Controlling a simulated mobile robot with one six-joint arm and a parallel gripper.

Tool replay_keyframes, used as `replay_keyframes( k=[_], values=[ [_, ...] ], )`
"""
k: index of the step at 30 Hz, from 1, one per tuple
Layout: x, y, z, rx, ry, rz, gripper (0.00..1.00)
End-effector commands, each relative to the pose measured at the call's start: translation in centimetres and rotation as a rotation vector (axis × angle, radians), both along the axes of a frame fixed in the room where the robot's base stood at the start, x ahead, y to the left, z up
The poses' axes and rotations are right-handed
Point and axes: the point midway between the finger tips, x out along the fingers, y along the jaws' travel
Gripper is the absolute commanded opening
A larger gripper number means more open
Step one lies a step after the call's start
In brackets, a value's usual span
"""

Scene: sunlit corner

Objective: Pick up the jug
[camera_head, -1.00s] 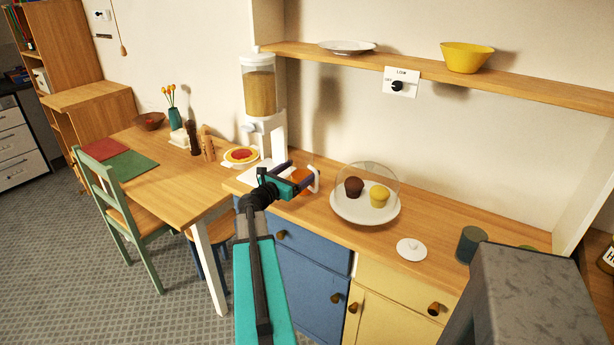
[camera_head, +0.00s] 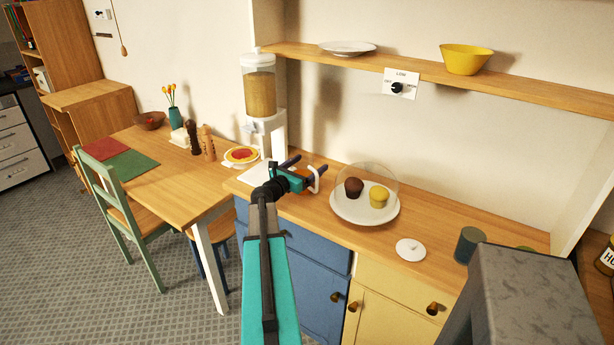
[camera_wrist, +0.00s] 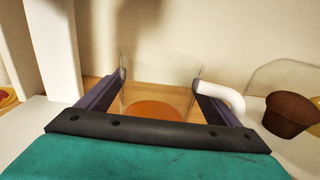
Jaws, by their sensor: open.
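The jug (camera_wrist: 158,72) is clear, with orange contents low inside and a white handle on its right side. In the wrist view it stands between the two fingers of my gripper (camera_wrist: 160,80), which is open; the right finger lies by the handle, and I cannot tell whether either finger touches. In the head view my gripper (camera_head: 308,165) is over the counter's left part and hides most of the jug; its white handle (camera_head: 316,180) shows just right of the fingers.
A domed plate (camera_head: 366,214) with two muffins stands right of the jug on the wooden counter (camera_head: 345,233). A white dispenser (camera_head: 262,105) stands behind to the left. A white lid (camera_head: 410,249) and a dark canister (camera_head: 469,245) are further right. A shelf (camera_head: 540,87) runs above.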

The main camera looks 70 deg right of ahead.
Motion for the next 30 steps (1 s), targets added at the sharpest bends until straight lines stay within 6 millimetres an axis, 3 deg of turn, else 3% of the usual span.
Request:
replay_keyframes(
  k=[19, 30],
  values=[
    [-0.16, -0.33, 0.00, 0.000, 0.000, -0.001, 0.86],
    [-0.19, -0.33, 0.00, 0.000, -0.001, -0.001, 0.23]
  ],
)
